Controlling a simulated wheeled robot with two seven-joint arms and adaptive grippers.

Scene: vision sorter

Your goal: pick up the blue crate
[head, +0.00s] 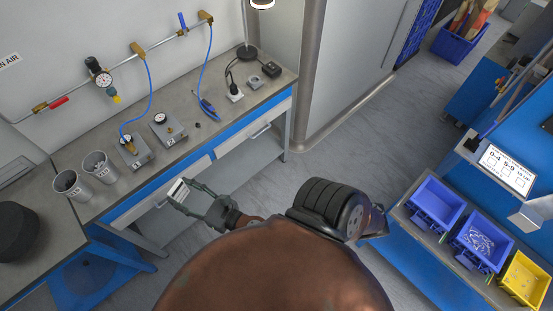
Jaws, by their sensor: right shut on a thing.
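Several blue crates show in the head view. One blue crate (433,203) stands on the right bench and looks empty. Beside it, nearer me, a second blue crate (467,256) holds small pale pieces. A third blue crate (455,48) with long brown and red items stands on the floor at the far right. My right gripper (178,194) reaches to the left, over the floor by the left bench, far from these crates. It appears shut on a small pale thing at its fingertips; what it is I cannot tell. My left gripper is not in view.
The left bench (221,139) carries two cups (73,188), gauge boxes and blue hoses. A grey cabinet (345,60) stands behind. The floor between the benches is clear.

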